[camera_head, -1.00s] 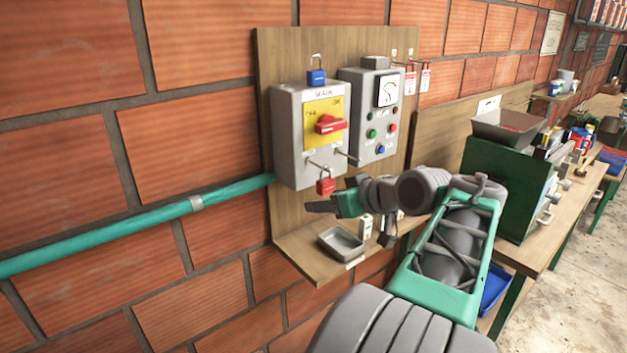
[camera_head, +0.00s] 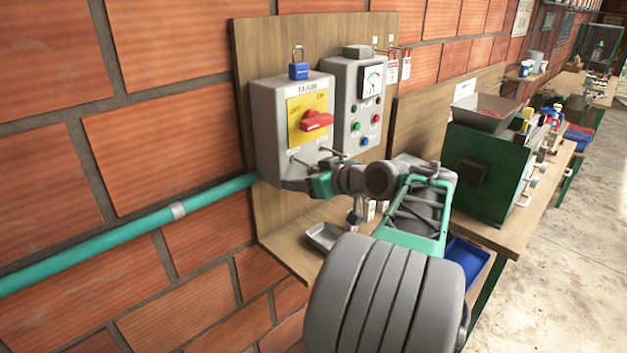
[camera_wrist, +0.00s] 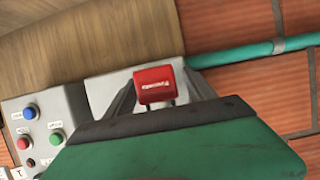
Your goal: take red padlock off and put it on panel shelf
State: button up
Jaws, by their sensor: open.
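The red padlock (camera_wrist: 156,84) shows in the wrist view, between the two dark fingers of my gripper. Its shackle points down in that picture, and its upper part is partly hidden by my gripper. I cannot tell whether the fingers touch it.
A blue padlock (camera_head: 299,71) sits on top of the MAIN box, which has a red rotary handle (camera_head: 315,120). A button box (camera_head: 346,120) stands close on the right. A green pipe (camera_head: 130,230) enters from the left.

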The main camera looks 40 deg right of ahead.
jog(key=shift+s, duration=0.1)
grip_shut()
dwell(0.5)
